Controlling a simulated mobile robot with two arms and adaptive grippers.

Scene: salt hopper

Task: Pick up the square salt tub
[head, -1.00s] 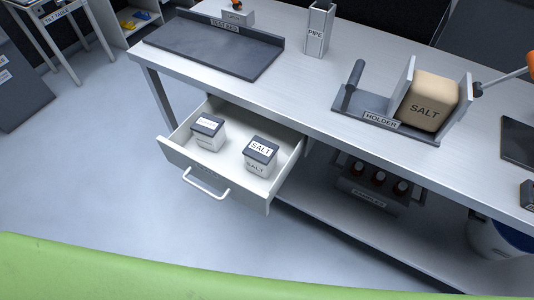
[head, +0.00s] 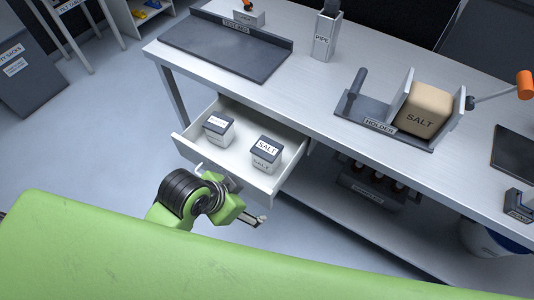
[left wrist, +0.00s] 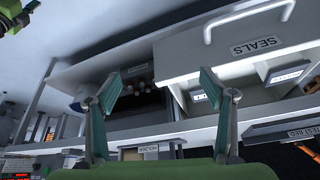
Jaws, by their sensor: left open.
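The square salt tub (head: 266,154), pale with a dark lid and SALT labels, stands upright in the open drawer (head: 284,178) in the head view. A similar tub (head: 218,128) with a label too small to read stands to its left. My left gripper (head: 259,220) is outside the drawer, in front of and below the salt tub, apart from it. In the left wrist view its two fingers (left wrist: 160,85) are spread with nothing between them. The drawer front there reads SEALS (left wrist: 252,48).
On the bench are a dark test bed tray (head: 225,50), a pipe stand (head: 325,38) and a holder (head: 382,128) with a tan SALT block (head: 427,108). A samples rack (head: 368,185) sits on the lower shelf. The floor left of the drawer is clear.

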